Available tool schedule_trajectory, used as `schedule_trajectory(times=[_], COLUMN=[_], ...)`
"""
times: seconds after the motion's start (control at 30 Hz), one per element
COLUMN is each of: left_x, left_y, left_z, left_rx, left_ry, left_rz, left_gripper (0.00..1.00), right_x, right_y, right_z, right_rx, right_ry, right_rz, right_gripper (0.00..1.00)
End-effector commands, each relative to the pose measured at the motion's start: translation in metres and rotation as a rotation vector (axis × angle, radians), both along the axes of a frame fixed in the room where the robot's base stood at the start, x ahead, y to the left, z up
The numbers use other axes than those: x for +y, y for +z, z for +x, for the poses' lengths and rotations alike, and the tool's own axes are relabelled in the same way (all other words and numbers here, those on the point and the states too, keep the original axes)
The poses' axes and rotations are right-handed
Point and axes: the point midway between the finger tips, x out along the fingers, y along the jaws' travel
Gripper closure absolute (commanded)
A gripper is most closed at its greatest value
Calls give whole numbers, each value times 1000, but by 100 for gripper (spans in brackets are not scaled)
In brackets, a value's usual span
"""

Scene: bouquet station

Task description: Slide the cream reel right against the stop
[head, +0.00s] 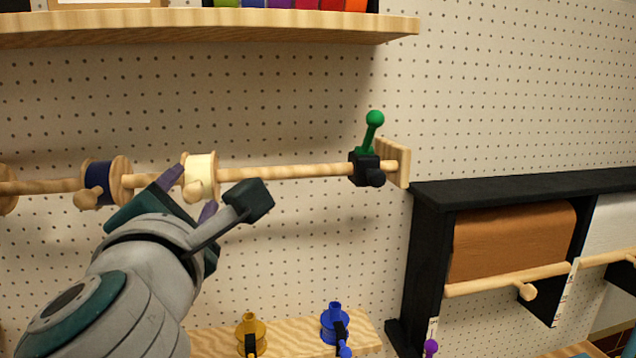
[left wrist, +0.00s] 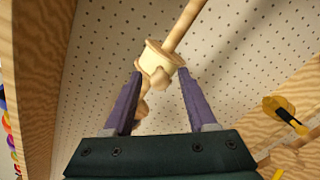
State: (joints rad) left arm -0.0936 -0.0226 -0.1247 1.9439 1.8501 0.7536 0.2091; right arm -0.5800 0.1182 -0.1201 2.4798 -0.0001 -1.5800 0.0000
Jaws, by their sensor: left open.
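The cream reel (head: 200,170) sits on a horizontal wooden rod (head: 285,172), with a wooden knob at its front. The stop, a black clamp (head: 364,168) with a green ball lever (head: 374,118), is near the rod's right end, and bare rod lies between it and the reel. My left gripper (head: 189,194) is open just in front of and below the cream reel. In the left wrist view the reel (left wrist: 162,56) shows beyond and between the purple fingertips (left wrist: 161,75). I cannot tell whether they touch it. My right gripper is out of view.
A navy reel (head: 98,182) is left of the cream one on the same rod. A wooden shelf (head: 200,27) is above. A black rack (head: 428,250) with brown paper is at right.

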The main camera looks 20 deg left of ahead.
Motion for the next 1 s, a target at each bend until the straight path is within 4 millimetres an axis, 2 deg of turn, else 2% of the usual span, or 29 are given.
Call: schedule_trajectory(times=[0.1, 0.6, 1.0], left_x=[0, 0, -1], left_y=[0, 0, 0], left_z=[0, 0, 0], left_rx=[0, 1, 1], left_ry=[0, 0, 0], left_rz=[0, 1, 1], left_gripper=[44, 100, 100], right_x=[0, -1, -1], right_y=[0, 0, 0], right_z=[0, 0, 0], right_rx=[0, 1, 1], right_ry=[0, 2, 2], right_rz=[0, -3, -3], right_gripper=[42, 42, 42])
